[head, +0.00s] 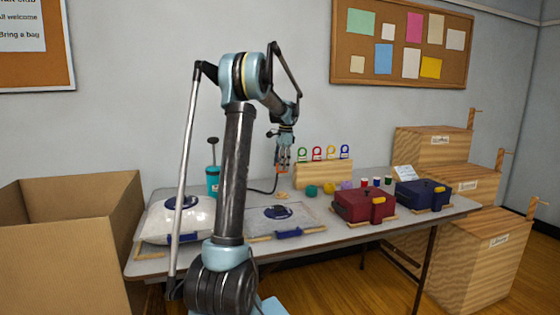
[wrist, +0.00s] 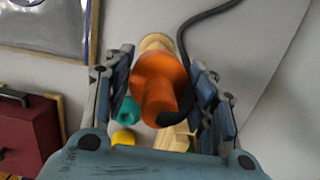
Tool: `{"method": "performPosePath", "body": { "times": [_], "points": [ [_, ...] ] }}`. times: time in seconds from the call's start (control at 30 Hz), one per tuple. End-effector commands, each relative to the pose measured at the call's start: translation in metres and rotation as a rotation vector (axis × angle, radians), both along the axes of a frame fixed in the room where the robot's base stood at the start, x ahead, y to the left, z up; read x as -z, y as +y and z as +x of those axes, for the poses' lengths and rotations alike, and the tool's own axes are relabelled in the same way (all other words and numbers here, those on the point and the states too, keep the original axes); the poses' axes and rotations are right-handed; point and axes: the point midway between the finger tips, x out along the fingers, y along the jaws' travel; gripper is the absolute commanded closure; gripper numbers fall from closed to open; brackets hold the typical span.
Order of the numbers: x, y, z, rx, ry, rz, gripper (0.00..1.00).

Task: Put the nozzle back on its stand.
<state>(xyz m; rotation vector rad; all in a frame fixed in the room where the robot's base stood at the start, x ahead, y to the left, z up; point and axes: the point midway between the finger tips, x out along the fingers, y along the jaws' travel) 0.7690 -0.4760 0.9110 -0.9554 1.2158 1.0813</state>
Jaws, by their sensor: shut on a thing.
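The orange nozzle (wrist: 160,82) is between the two fingers of my gripper (wrist: 162,90) in the wrist view, with both fingers closed on its sides. In the head view my gripper (head: 283,158) holds the nozzle (head: 283,169) above the back part of the table. A black hose (wrist: 190,30) runs from the nozzle; in the head view it lies toward the teal pump (head: 213,180). A small round wooden piece, which looks like the stand (head: 282,195), sits on the table below the gripper. It shows in the wrist view (wrist: 157,41) just beyond the nozzle, partly hidden by it.
Clear bags in wooden frames lie at the table's left and middle (head: 290,219). A red case (head: 362,206) and a blue case (head: 421,195) stand right. Coloured yarn balls (head: 328,188) and a wooden rack (head: 322,173) are right of the stand. A cardboard box (head: 70,240) stands left.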

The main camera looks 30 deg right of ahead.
Motion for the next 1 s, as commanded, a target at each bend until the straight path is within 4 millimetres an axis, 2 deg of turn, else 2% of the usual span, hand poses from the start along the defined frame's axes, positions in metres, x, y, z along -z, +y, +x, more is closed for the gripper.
{"method": "performPosePath", "body": {
  "times": [0.7,1.0],
  "points": [
    [0.069,0.000,0.000,0.000,0.000,0.000,0.73],
    [0.089,0.000,0.000,0.000,0.000,0.000,0.73]
  ]
}}
